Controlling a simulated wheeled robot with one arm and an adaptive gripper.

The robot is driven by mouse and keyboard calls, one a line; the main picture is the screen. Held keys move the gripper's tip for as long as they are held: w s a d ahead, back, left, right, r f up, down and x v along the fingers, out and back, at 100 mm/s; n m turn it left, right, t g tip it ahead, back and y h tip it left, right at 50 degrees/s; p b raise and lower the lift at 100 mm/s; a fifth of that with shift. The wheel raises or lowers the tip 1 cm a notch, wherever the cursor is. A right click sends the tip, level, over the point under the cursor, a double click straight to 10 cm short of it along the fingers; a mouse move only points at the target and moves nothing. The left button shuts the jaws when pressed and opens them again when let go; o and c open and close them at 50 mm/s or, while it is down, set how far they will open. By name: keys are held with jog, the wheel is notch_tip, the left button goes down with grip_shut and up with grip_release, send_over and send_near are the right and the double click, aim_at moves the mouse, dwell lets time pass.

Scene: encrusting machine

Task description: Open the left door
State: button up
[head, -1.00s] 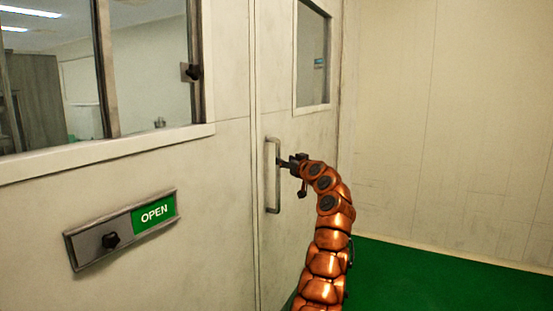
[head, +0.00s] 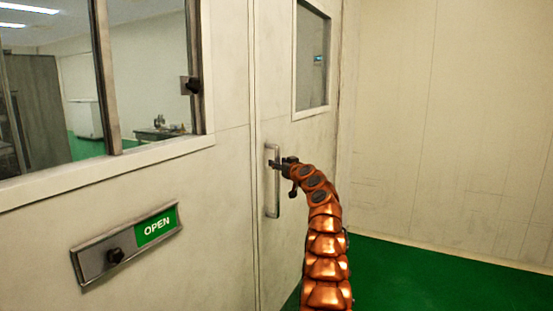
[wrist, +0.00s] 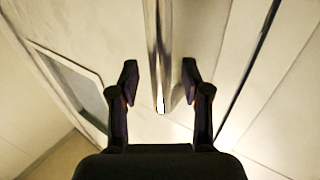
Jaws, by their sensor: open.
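The door (head: 287,225) is a pale panel with a small window (head: 312,58) in its upper part, and it looks shut in its frame. A vertical metal bar handle (head: 273,200) is fixed near its left edge. My gripper (head: 277,165) is at the upper part of the handle. In the wrist view the handle (wrist: 161,60) runs between the two dark fingers of my gripper (wrist: 160,85). The fingers are open, with a gap on each side of the bar.
A wall (head: 150,225) with a sliding green OPEN sign (head: 157,226) and a large window (head: 150,70) stands left of the door. Green floor (head: 420,275) is clear at the right, up to a pale wall (head: 450,130).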

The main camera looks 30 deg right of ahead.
jog(key=shift+w+r+p, duration=0.15)
jog(key=shift+w+p, duration=0.2)
jog(key=shift+p, duration=0.1)
jog(key=shift+w+f, duration=0.2)
jog(key=shift+w, duration=0.05)
grip_shut()
dwell(0.5)
